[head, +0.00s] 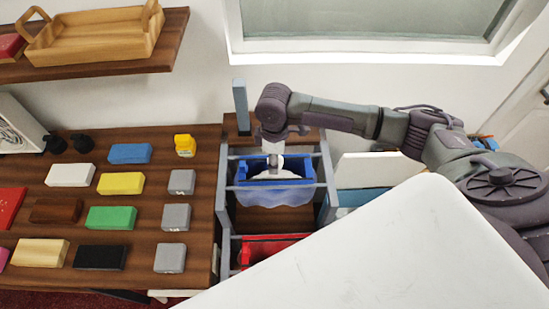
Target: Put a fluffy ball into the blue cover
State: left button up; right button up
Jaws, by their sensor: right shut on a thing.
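A blue cover (243,170), shaped like an open bin, sits in the upper part of a grey-framed rack. A pale blue translucent sheet (272,194) spans its front. My right gripper (275,166) reaches down from above into the blue cover, with its fingers pointing down. It is shut on a white fluffy ball (262,177), which shows low in the blue cover, partly hidden by the fingers and the sheet. I cannot tell whether the ball touches the bottom. My left gripper is not in view.
A red bin (262,252) sits lower in the rack. A wooden counter (140,225) at left carries several coloured swatch blocks and a yellow object (184,145). A wooden tray (95,38) stands on the shelf above. A large white surface (400,250) fills the lower right.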

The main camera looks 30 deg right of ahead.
jog(key=shift+f+p, duration=0.2)
jog(key=shift+p, duration=0.2)
dwell(0.3)
jog(key=o, duration=0.8)
jog(key=o, duration=0.5)
jog(key=shift+c, duration=0.2)
